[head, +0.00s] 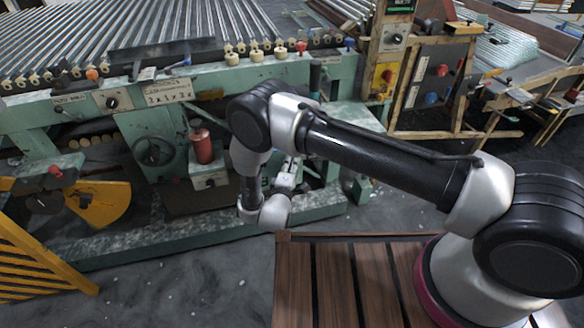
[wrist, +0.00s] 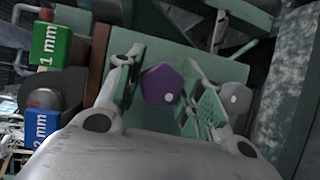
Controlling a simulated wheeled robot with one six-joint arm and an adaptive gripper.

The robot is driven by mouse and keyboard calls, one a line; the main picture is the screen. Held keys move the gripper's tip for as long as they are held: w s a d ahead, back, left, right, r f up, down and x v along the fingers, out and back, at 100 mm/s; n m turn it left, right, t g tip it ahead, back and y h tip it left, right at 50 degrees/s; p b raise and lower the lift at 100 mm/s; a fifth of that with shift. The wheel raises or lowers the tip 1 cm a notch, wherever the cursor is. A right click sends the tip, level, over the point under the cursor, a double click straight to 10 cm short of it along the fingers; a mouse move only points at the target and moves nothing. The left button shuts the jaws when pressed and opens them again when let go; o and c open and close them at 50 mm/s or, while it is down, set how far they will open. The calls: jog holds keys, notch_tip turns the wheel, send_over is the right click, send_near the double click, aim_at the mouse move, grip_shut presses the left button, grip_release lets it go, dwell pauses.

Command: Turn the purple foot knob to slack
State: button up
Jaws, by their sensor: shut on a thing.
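The purple foot knob (wrist: 160,83) shows in the wrist view, many-sided, with a pale dot low on its face. It sits in front of a green panel of the machine. My gripper (wrist: 161,90) has one finger on each side of the knob and is shut on it. Small gaps at the finger pads are hard to judge at this size. In the head view my gripper (head: 288,178) is low at the green machine's front, and the purple knob cannot be made out there.
A grey knob (wrist: 234,98) with a pale dot is just right of my right finger. A green "1 mm" block (wrist: 42,45) and a blue "2 mm" block (wrist: 40,127) are at left. The green machine (head: 100,245) stands close; a red cylinder (head: 202,145) is left of my arm.

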jog(key=shift+f+n+t, duration=0.1)
jog(key=shift+n+t, duration=0.2)
jog(key=shift+n, duration=0.3)
jog(key=o, duration=1)
jog(key=shift+s+a, duration=0.1)
jog(key=shift+s, duration=0.05)
jog(key=s, duration=0.3)
jog(key=s+a, duration=0.1)
jog(key=s, duration=0.3)
jog(key=s+a, duration=0.1)
jog(key=s, duration=0.3)
jog(key=shift+s+a+r, duration=0.15)
jog(key=shift+s+r, duration=0.1)
jog(key=shift+s, duration=0.1)
